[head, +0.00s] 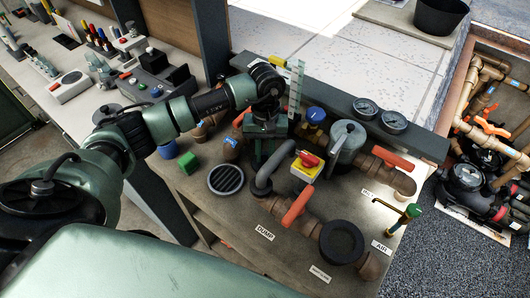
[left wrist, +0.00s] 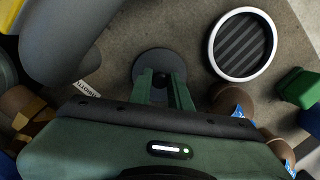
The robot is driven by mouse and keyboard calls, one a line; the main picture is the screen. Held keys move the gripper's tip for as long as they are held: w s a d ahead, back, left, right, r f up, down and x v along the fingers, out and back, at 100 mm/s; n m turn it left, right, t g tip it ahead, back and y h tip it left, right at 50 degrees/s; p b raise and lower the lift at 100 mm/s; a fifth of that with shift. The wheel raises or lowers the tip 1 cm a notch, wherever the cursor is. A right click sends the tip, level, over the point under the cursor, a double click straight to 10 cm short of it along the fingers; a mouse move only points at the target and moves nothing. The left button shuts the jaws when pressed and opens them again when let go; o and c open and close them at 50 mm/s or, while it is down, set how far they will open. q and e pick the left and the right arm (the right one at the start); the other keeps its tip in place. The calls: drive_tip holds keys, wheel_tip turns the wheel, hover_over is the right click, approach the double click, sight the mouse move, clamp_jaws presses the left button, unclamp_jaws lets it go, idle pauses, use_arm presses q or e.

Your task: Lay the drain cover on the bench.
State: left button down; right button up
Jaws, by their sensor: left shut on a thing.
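My left gripper (head: 262,148) is over the bench (head: 205,205), between the round slotted grate (head: 226,180) and the bent grey pipe (head: 261,181). In the left wrist view its fingers (left wrist: 163,84) are shut on the middle knob of a dark grey disc, which I take as the drain cover (left wrist: 150,60). The disc looks level; whether it touches the bench I cannot tell. In the head view I cannot make it out behind the gripper. The grate also shows in the left wrist view (left wrist: 243,45), pale-rimmed and apart from the disc. My right gripper is not in view.
A green cube (head: 188,163) and a blue piece (head: 168,150) lie left of the grate. Bare bench shows in front of the grate.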

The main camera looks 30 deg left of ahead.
use_arm(q)
drive_tip(key=c, duration=1.3)
unclamp_jaws()
drive_tip(key=shift+r+p, duration=0.25)
drive_tip(key=shift+p, duration=0.2)
wheel_tip(320, 180, up, 12)
drive_tip(key=w+b, duration=0.1)
drive_tip(key=b, duration=0.3)
drive_tip(key=shift+w+a+b, duration=0.15)
drive_tip(key=shift+a+b, duration=0.15)
drive_tip(key=shift+b, duration=0.1)
drive_tip(key=shift+f, duration=0.15)
